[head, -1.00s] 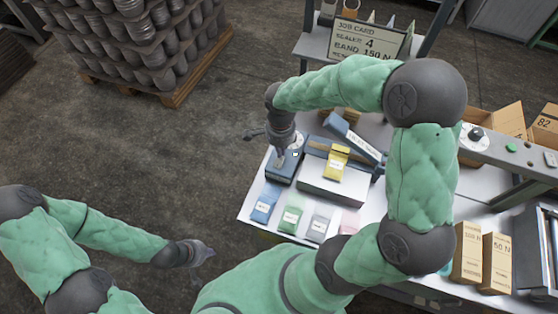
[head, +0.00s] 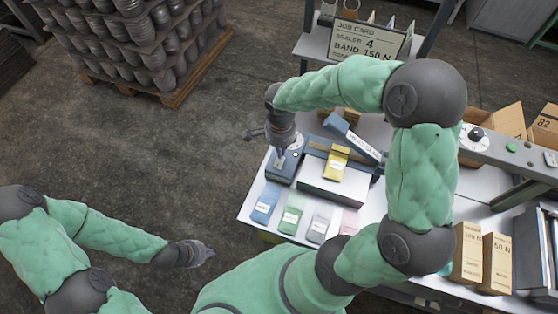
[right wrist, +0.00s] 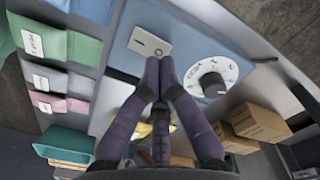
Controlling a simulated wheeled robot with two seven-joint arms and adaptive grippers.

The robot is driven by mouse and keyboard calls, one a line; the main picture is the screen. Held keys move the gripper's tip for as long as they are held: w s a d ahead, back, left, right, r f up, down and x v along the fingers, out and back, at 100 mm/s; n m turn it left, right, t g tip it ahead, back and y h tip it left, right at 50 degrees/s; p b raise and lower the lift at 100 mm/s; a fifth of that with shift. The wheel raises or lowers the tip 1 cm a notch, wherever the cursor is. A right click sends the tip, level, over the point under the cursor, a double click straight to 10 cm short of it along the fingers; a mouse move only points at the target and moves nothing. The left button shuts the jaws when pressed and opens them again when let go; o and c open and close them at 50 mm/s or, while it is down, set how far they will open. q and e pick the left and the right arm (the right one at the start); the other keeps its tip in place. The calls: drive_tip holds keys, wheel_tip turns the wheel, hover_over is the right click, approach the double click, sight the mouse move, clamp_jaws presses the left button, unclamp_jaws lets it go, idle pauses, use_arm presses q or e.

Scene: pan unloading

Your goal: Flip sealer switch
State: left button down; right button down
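The sealer has a blue control box (head: 272,174) with a white rocker switch (right wrist: 150,42) and a round dial (right wrist: 212,84) in the right wrist view. The rocker carries a line mark and a circle mark; its tilt is hard to tell. My right gripper (right wrist: 160,62) has its fingers together and empty, with the tips at the rocker's lower edge; contact cannot be told. In the head view the right gripper (head: 281,160) points down over the control box. A yellow pouch (head: 337,165) lies on the sealer. My left gripper (head: 208,252) hangs off the table, at lower left.
Blue, green, grey and pink pouches lie along the table's (head: 248,212) front. The sealer's labelled arm (head: 352,140) is raised behind the yellow pouch. A job card (head: 366,42) reads sealer 4, band 150 N. Cartons (head: 496,260) stand at right.

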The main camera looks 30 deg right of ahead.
drive_tip(key=shift+f+b, duration=1.1)
drive_tip(key=shift+f, duration=0.1)
idle(0.7)
drive_tip(key=shift+r, duration=0.1)
drive_tip(key=shift+r+p, duration=2.25)
drive_tip(key=shift+r, duration=1.2)
